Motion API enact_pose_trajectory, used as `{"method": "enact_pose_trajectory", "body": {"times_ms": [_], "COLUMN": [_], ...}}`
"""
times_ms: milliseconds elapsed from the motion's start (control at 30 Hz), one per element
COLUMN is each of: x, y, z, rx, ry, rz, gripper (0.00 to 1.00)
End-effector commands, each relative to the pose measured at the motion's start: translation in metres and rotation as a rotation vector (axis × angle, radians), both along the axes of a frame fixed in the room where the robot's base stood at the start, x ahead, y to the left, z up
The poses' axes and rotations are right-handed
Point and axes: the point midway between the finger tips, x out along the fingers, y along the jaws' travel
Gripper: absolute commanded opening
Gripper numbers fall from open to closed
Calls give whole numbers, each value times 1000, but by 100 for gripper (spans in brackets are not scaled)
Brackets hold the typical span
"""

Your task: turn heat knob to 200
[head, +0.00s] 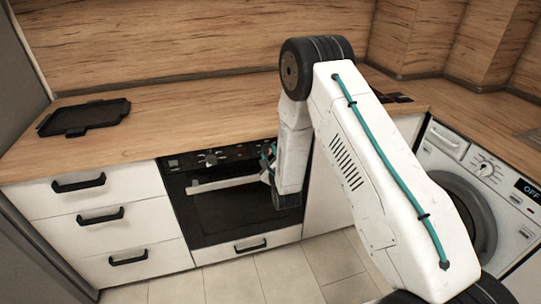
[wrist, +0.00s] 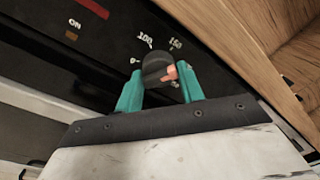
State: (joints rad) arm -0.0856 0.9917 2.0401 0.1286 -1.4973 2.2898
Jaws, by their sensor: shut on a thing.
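The heat knob (wrist: 153,66) is a dark round knob with an orange pointer mark (wrist: 170,72) on the black oven panel. In the wrist view the mark is on the knob's right side. The labels 100 and 150 show above the knob; I see no readable 200, and I cannot tell which value the mark meets. My gripper (wrist: 160,74) is shut on the knob, one teal finger on each side. In the head view my gripper (head: 268,155) is at the right part of the oven's panel, and my arm hides the knob there.
The oven (head: 225,213) has a pale bar handle (head: 222,184) below the panel. Another knob (head: 210,158) is left of my gripper. An ON label (wrist: 72,35) and a red bar (wrist: 88,8) are on the panel. The wooden counter (head: 180,125) holds a black tray (head: 85,118).

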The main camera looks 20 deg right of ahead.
Motion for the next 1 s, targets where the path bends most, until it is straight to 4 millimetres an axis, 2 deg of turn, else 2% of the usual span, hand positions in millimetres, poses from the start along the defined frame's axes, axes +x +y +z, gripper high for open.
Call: {"method": "enact_pose_trajectory", "body": {"times_ms": [200,500,1000], "x": [-1,-1,-2], "y": [0,1,2], "z": [-3,-3,-3], "rx": [182,352,425], "ry": [6,6,7], "rz": [-3,-2,0], "gripper": [15,15,15]}}
